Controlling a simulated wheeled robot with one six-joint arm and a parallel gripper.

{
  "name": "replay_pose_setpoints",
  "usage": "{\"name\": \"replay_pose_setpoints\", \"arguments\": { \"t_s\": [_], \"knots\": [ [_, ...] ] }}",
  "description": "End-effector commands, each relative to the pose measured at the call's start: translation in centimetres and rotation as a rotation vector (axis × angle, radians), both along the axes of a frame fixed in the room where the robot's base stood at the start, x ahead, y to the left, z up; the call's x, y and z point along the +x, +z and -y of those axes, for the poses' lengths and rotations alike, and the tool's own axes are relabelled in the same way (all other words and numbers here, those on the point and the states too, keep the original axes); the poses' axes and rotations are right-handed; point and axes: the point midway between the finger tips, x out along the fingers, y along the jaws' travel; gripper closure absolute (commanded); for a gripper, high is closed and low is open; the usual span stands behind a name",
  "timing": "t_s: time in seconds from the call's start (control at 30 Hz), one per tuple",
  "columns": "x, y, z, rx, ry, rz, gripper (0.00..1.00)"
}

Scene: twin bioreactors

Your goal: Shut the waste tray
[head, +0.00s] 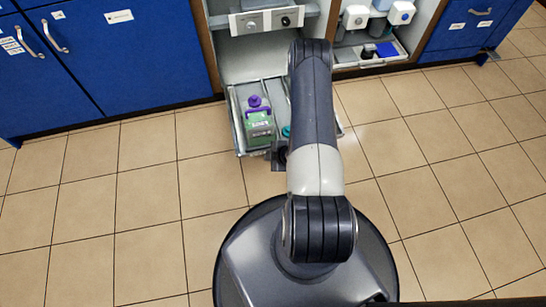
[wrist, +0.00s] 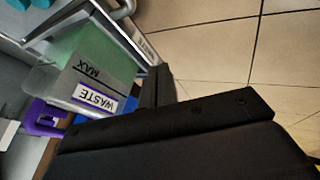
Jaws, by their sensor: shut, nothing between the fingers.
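The waste tray (head: 236,133) is pulled out from the lower part of the bench bay, low over the tiled floor. In it stands a clear waste bottle (head: 260,127) with green liquid and a purple cap and handle. The wrist view shows the bottle (wrist: 92,75) with its WASTE label and MAX mark, and the tray's front rim (wrist: 135,42). My gripper (head: 279,155) is shut and empty, just at the tray's front side. Its dark fingers (wrist: 160,85) fill the lower wrist view, beside the tray front. I cannot tell whether they touch it. My arm hides the tray's right part.
Blue cabinets (head: 130,60) stand to the left, with more blue drawers (head: 465,30) at the right. A second bay to the right holds a tray (head: 400,50) with small items, pushed in. The tiled floor (head: 120,210) is clear around me.

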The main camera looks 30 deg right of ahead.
Motion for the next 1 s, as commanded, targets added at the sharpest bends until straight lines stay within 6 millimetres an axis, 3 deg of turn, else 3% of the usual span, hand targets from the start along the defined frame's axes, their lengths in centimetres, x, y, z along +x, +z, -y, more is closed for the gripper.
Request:
{"name": "replay_pose_setpoints", "arguments": {
  "t_s": [0.03, 0.17, 0.3, 0.5, 1.0],
  "knots": [
    [0.7, -1.4, -0.4, -0.002, 0.005, 0.001, 1.0],
    [2.1, -3.4, -1.0, -0.001, 0.004, 0.001, 1.0],
    [4.3, -3.2, -0.3, -0.002, 0.001, 0.003, 1.0],
    [5.8, -3.1, 0.2, -0.001, 0.0, 0.0, 1.0],
    [5.9, -3.0, 0.2, -0.001, 0.0, -0.001, 1.0]
  ]
}}
